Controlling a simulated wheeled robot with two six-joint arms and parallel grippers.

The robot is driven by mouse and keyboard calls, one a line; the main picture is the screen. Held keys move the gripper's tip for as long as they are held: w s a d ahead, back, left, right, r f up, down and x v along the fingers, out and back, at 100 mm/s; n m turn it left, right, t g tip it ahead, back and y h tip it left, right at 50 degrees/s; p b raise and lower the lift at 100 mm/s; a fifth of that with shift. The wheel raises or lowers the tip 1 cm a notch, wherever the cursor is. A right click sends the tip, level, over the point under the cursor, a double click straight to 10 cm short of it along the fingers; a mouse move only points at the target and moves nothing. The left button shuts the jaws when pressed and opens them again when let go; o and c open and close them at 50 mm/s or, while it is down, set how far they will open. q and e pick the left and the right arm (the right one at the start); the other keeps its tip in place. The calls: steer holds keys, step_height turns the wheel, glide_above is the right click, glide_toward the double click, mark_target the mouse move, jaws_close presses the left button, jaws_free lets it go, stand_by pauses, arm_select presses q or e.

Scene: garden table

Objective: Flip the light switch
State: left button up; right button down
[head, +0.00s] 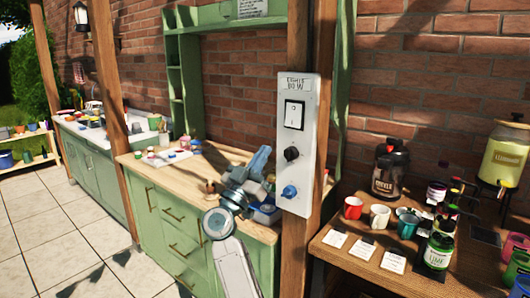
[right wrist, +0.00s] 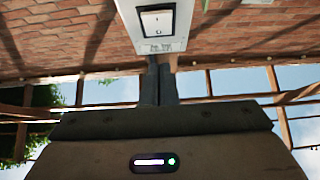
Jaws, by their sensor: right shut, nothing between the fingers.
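A white upright panel (head: 308,160) is fixed to a wooden post in the head view. Near its top, under a label plate, is a white rocker light switch (head: 293,114). The switch also shows at the top of the right wrist view (right wrist: 157,22), with the panel upside down there. My right gripper (head: 264,156) is left of the panel in the head view, lower than the switch. Its dark fingers (right wrist: 160,68) are shut together and empty, pointing toward the panel's label end. Whether they touch the panel I cannot tell. My left gripper is out of view.
A black knob (head: 291,153) and a blue knob (head: 289,191) sit below the switch on the panel. A green cabinet (head: 160,215) with a cluttered wooden top stands to the left. A table at right holds mugs (head: 380,216), jars and a dispenser (head: 503,155).

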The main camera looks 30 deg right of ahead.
mark_target(292, 120)
steer(key=w+d+r+p, duration=0.1)
steer(key=d, duration=0.2)
steer(key=w+d+r+p, duration=0.1)
steer(key=d, duration=0.2)
steer(key=w+d+r+p, duration=0.1)
steer(key=d+r, duration=0.1)
steer(key=d, duration=0.1)
steer(key=shift+w, duration=0.35)
